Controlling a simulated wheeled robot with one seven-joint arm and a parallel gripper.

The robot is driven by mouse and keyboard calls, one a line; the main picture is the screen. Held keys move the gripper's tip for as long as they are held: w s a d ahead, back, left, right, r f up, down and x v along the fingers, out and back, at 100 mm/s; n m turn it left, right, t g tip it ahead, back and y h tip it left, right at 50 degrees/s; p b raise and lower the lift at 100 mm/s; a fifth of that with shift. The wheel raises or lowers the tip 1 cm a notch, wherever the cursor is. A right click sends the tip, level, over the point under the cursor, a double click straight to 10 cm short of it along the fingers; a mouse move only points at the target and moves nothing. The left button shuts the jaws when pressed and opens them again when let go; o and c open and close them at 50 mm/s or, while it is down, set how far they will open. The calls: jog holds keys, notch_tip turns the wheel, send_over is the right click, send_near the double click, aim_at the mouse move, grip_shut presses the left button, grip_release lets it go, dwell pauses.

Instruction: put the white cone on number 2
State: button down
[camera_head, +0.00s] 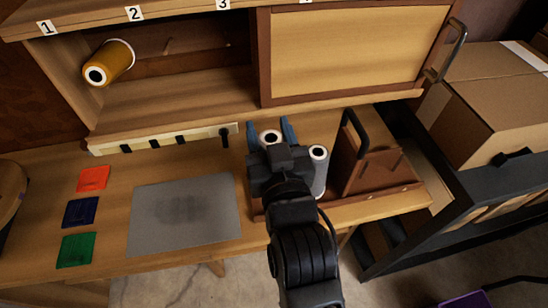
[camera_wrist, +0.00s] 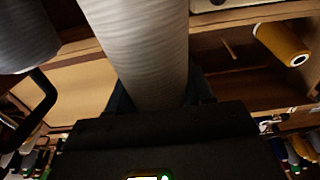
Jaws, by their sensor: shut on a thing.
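The white cone (camera_head: 264,135) is between the blue fingers of my gripper (camera_head: 270,131), which is shut on it; only its end with a dark hole shows in the head view. In the wrist view the cone (camera_wrist: 150,50) fills the middle, held between the fingers. The number 2 label (camera_head: 134,14) is on the top edge of the shelf, up and left of my gripper. A bare peg (camera_head: 182,45) sticks out of the dark back wall below and right of it. A yellow cone (camera_head: 115,60) hangs below, between labels 1 and 2 in the picture.
A grey cone (camera_head: 319,176) stands just right of my gripper, by a brown wooden carrier (camera_head: 375,165) with a black handle. A sliding panel (camera_head: 350,52) covers the shelf's right side. A grey mat (camera_head: 184,212) and coloured squares (camera_head: 80,212) lie on the bench.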

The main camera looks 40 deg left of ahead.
jog(key=shift+f, duration=2.95)
jog(key=shift+c, duration=2.3)
grip_release()
jog(key=shift+b, duration=0.3)
jog(key=shift+r, duration=0.2)
jog(key=b+v, duration=0.1)
jog(key=v, duration=1.1)
jog(key=shift+f, duration=0.1)
